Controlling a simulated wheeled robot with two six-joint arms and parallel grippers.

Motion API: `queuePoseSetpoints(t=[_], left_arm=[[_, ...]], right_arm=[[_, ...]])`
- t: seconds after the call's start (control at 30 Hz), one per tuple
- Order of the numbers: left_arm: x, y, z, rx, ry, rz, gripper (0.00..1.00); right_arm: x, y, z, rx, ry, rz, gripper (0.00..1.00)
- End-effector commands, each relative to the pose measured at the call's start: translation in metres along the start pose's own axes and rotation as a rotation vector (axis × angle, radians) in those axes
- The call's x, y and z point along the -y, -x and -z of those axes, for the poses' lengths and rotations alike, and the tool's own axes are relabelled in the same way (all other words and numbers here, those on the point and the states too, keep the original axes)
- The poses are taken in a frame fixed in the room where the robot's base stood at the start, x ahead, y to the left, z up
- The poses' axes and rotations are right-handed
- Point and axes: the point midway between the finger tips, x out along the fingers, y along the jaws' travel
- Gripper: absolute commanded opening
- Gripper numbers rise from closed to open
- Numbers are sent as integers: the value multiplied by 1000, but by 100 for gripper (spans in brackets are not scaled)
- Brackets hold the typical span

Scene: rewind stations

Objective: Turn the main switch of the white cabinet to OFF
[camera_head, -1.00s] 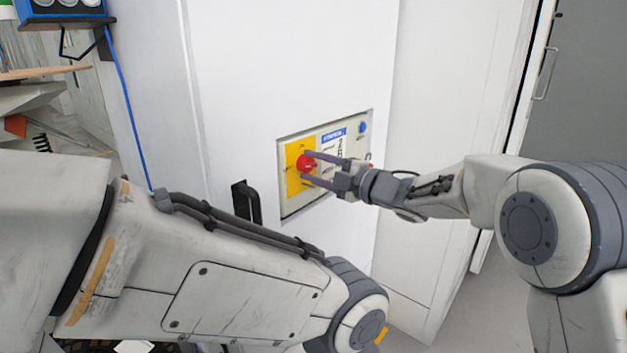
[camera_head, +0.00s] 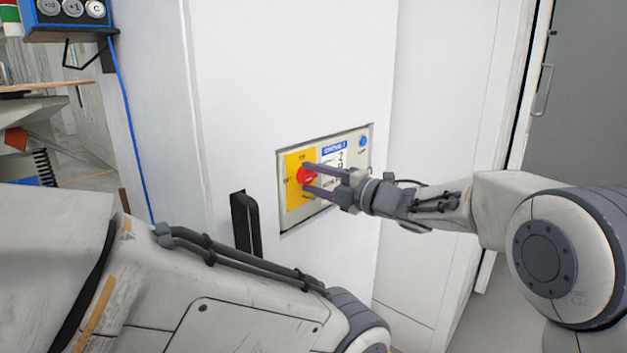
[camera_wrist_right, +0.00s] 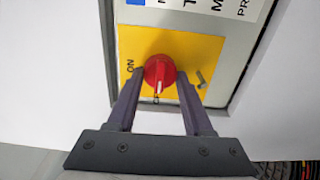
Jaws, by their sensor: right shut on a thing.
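The white cabinet (camera_head: 290,70) stands ahead of me with a control panel (camera_head: 350,147) set in its front. The main switch is a red rotary knob (camera_head: 305,176) on a yellow plate (camera_head: 292,161). In the right wrist view the knob (camera_wrist_right: 159,72) has a pale mark pointing to the bottom of the picture, and "ON" is printed on the plate to its left. My right gripper (camera_head: 308,181) is shut on the knob, one finger on each side; its fingers also show in the right wrist view (camera_wrist_right: 158,80). My left arm crosses the lower left; its gripper is out of view.
A black handle (camera_head: 246,224) stands out from the cabinet left of the panel. A blue box with round buttons (camera_head: 68,12) and a blue cable (camera_head: 128,120) are at the upper left.

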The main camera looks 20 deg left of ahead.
Motion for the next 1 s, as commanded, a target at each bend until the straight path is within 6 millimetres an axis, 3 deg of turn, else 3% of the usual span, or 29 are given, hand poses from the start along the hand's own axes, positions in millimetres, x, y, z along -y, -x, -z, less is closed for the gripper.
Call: queuePoseSetpoints(t=[0.03,0.07,0.1,0.13,0.67,0.83,1.0], left_arm=[[0,0,0,0,0,0,50],[0,0,0,0,0,0,50],[0,0,0,0,0,0,50],[0,0,0,0,0,0,50],[0,1,0,0,0,0,50],[-1,15,1,0,0,0,50],[-3,42,2,0,0,0,50]], right_arm=[[2,0,1,-4,2,3,0],[2,0,1,-4,2,3,59],[2,0,1,-4,2,3,74],[1,0,1,-3,2,3,81],[2,0,0,0,-7,5,81],[-1,0,0,0,-85,6,81],[-5,-1,1,-1,-274,9,81]])
